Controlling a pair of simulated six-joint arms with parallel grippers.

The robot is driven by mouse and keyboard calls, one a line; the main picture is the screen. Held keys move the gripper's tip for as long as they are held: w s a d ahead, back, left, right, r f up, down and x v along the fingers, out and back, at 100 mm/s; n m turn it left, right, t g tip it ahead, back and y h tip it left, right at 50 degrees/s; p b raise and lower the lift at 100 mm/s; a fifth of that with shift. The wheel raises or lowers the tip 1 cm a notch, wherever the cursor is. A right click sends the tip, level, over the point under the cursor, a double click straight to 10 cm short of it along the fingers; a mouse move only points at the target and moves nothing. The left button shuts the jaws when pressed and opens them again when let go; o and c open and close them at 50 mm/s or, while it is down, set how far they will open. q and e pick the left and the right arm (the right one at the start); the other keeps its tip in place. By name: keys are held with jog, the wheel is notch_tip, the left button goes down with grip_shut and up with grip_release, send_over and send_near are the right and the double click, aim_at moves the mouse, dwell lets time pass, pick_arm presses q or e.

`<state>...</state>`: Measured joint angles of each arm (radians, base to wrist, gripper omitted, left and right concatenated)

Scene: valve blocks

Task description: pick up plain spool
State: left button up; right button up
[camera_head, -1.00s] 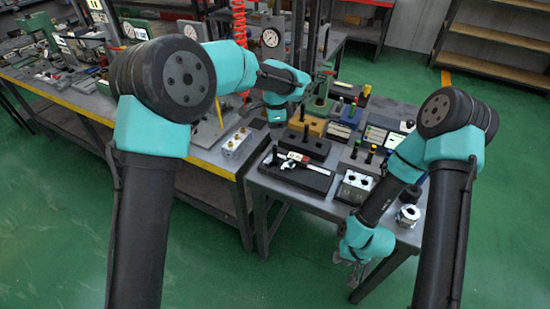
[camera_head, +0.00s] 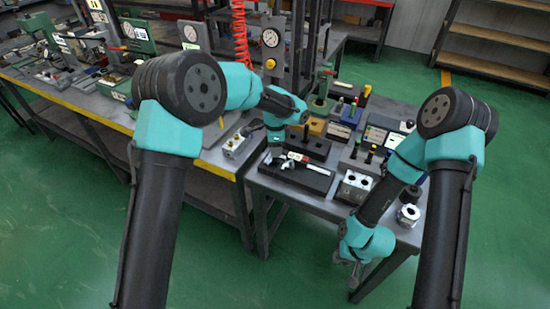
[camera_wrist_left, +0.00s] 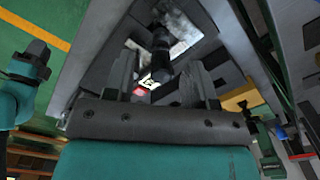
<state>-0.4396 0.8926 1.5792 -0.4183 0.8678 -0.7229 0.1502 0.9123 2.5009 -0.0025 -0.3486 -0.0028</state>
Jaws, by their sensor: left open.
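My left gripper (camera_wrist_left: 163,78) is open in the left wrist view, with its two fingers apart. A black, rod-like piece (camera_wrist_left: 160,48), which may be the plain spool, shows in the gap beyond them; I cannot tell whether it touches a finger. In the head view my left gripper (camera_head: 275,139) is low over the table, beside a dark block (camera_head: 312,148) with upright black posts. I cannot tell which post is the plain spool. My right gripper (camera_head: 354,270) hangs off the table's front edge, too small to show its jaw state.
A black tray (camera_head: 300,181) with a white tool lies in front of the dark block. A silver valve block (camera_head: 355,187) and a round metal part (camera_head: 408,215) stand to the right. Another metal block (camera_head: 236,145) sits on the left bench. The table is crowded.

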pick_arm(q)
notch_tip(320, 180, down, 4)
jog(key=shift+r, duration=0.25)
grip_shut()
dwell(0.6)
